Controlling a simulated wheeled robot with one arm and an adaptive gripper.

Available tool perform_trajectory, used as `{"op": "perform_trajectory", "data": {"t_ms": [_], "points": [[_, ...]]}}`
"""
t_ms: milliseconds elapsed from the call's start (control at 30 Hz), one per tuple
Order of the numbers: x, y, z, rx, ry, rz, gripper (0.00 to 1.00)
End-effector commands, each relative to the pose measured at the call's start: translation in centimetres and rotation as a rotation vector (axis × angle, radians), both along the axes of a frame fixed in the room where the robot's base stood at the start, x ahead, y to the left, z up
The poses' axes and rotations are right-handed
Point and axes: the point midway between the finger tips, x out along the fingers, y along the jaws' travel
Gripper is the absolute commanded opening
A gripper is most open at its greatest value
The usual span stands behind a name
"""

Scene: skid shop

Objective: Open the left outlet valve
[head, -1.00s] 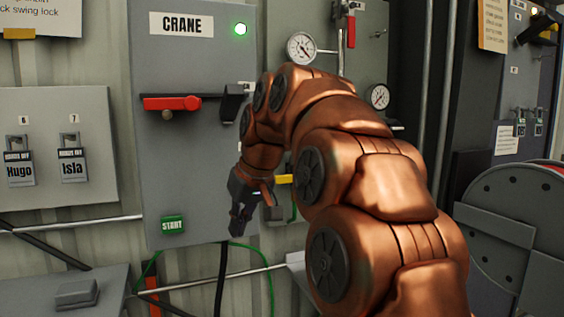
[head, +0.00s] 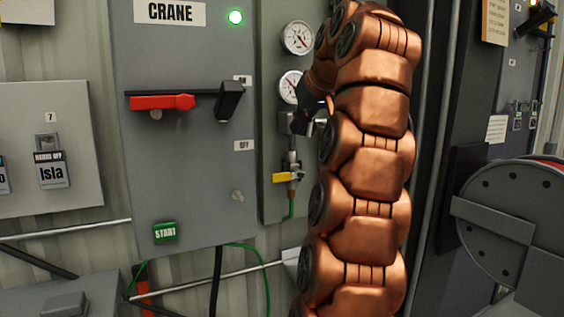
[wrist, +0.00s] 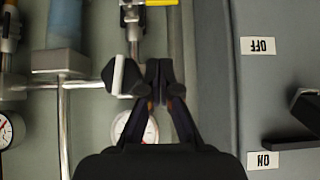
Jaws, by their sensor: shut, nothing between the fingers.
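The left outlet valve has a yellow handle (head: 285,177) on a small brass body, low on the grey panel in the head view, with a green hose below it. The handle points sideways, to the left of the vertical pipe. In the wrist view, which is upside down, only a sliver of yellow handle (wrist: 158,2) shows at the top edge. My gripper (wrist: 160,68) is shut and empty, beside a dark fitting with a pale bar on the pipe. In the head view my gripper (head: 303,122) is above the handle and apart from it, partly hidden by my arm.
A lower gauge (head: 291,86) is close to my gripper; an upper gauge (head: 298,38) is above. The crane box (head: 190,190) with its red-and-black lever (head: 165,102) stands to the left. A second pipe branch (wrist: 10,30) shows at the wrist view's left. A reel (head: 515,210) is at right.

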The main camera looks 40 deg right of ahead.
Motion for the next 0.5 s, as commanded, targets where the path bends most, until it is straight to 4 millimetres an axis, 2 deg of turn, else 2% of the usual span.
{"op": "perform_trajectory", "data": {"t_ms": [367, 500], "points": [[-0.05, -0.11, 0.01, -0.002, 0.0, -0.001, 0.0], [0.42, -0.26, -0.62, -0.001, 0.0, -0.001, 0.0]]}}
